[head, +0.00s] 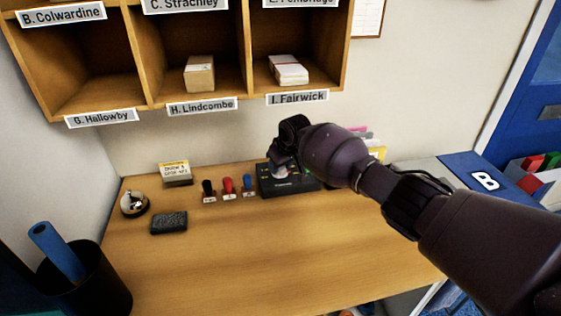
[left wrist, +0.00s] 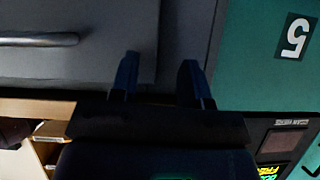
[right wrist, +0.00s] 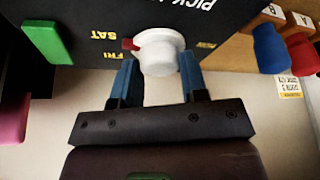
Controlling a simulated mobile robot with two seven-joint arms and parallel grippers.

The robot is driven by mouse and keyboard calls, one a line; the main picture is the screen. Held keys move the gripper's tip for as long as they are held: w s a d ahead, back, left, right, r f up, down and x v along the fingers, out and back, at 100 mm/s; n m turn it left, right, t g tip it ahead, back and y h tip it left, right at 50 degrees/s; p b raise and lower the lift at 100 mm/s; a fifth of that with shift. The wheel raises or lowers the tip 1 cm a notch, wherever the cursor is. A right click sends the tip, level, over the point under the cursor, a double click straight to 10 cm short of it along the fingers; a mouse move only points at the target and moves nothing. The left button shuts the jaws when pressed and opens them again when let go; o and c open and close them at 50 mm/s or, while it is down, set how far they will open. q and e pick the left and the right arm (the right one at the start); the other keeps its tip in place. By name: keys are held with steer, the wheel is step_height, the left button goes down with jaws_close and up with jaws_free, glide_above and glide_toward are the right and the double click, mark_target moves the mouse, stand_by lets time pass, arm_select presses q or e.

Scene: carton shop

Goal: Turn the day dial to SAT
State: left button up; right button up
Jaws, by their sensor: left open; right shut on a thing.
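The day dial is a white knob (right wrist: 160,52) with a red pointer, on a black box (right wrist: 90,15) lettered in yellow. In the right wrist view the pointer lies on the side of the SAT and FRI labels, nearer SAT; I cannot tell whether it lines up exactly. My right gripper (right wrist: 157,68) has its blue fingers on either side of the knob, shut on it. In the head view the black box (head: 268,186) sits at the back of the desk, partly hidden by my right arm. My left gripper (left wrist: 157,72) is open and empty, facing a grey drawer front.
Several stamps, including a red one (head: 228,186), stand left of the box. A dark pad (head: 169,223), a bell (head: 134,204) and a small sign (head: 176,172) are further left. Wooden pigeonholes (head: 147,100) hang above. The desk's front (head: 260,265) is clear.

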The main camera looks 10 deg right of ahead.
steer(key=shift+s+f, duration=0.25)
steer(key=shift+f, duration=0.15)
steer(key=o, duration=0.7)
steer(key=shift+c, duration=0.2)
steer(key=shift+o, duration=1.1)
steer(key=shift+s, duration=0.1)
arm_select(q)
steer(key=shift+s+f, duration=0.15)
steer(key=shift+s, duration=0.2)
arm_select(e)
steer(key=shift+d, duration=0.1)
steer(key=shift+r, duration=0.25)
steer(key=shift+r, duration=0.4)
steer(key=p+v, duration=0.1)
steer(key=v, duration=0.4)
steer(key=shift+d, duration=0.1)
arm_select(q)
steer(key=shift+w+r, duration=0.25)
steer(key=shift+r, duration=0.4)
arm_select(e)
steer(key=shift+s+d+r, duration=0.15)
steer(key=shift+s+r, duration=0.2)
steer(key=shift+r, duration=0.3)
